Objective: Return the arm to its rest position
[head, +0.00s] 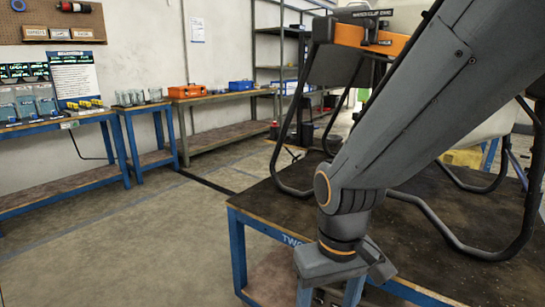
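My grey arm reaches down from the upper right across the head view. My gripper (345,268) is at its lower end, pointing down near the front left edge of the near workbench (262,208). Its fingertips are not clearly visible, so I cannot tell whether it is open or shut. I see nothing held in it. Behind the arm, the spray drone (290,150) stands on the bench on black tube legs. It has an orange and black part (372,38) at the top. My arm hides much of it.
The near bench has a dark top and blue legs. Metal shelves (268,60) stand at the back. The floor (130,235) at left is clear.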

